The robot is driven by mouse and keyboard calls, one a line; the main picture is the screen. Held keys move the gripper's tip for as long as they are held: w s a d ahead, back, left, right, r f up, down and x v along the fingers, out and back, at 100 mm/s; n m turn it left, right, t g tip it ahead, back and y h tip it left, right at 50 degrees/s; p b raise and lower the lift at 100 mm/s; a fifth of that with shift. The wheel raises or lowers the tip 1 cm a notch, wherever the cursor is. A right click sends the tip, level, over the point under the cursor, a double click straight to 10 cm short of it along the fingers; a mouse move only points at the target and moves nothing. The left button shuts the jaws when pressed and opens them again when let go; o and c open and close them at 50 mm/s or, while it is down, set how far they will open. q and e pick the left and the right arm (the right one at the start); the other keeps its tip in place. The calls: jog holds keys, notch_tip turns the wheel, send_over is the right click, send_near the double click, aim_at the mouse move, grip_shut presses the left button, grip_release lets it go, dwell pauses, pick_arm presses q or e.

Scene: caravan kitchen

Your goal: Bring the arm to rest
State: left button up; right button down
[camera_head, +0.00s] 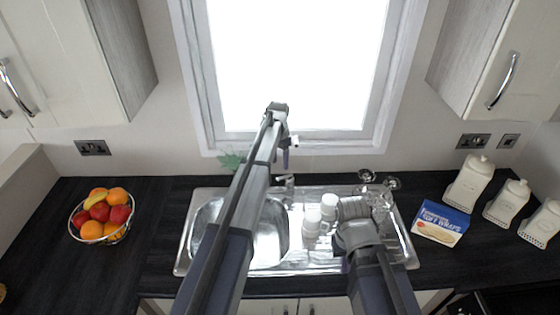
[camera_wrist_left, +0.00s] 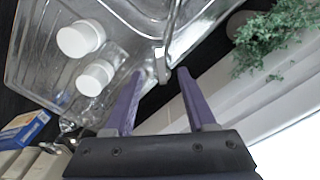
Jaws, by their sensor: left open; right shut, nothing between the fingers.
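My left arm (camera_head: 245,195) reaches forward over the sink to the window side. Its left gripper (camera_head: 286,160) hangs down near the tap (camera_head: 286,182). In the left wrist view the two purple fingers of the left gripper (camera_wrist_left: 160,73) stand apart with nothing held. The tap (camera_wrist_left: 163,50) shows just beyond and between the fingertips; I cannot tell if they touch it. My right arm (camera_head: 372,258) is bent low over the right side of the sink. Only a small purple part of the right gripper (camera_head: 346,265) shows beside that arm; it is shut and empty, mostly hidden.
The steel sink (camera_head: 182,258) has white mugs (camera_head: 312,222) and glasses (camera_head: 381,198) on its drainer. A fruit bowl (camera_head: 101,218) is left. A wraps box (camera_head: 440,222) and white canisters (camera_head: 469,182) are right. A plant (camera_wrist_left: 275,40) stands by the window. The left counter has bare room.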

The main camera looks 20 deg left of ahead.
pick_arm(q)
jog(key=shift+r, duration=0.2)
dwell(0.3)
jog(key=shift+n+g+y, duration=0.3)
jog(key=shift+n+y, duration=0.4)
jog(key=s+d+f+b, duration=0.5)
jog(key=s, duration=0.7)
jog(key=s+d+f+b, duration=0.5)
jog(key=s, duration=0.7)
jog(key=s+d+f+b, duration=0.5)
jog(key=s+f+b, duration=0.1)
jog(key=s, duration=0.7)
jog(key=shift+s+d, duration=0.1)
jog(key=shift+d, duration=0.3)
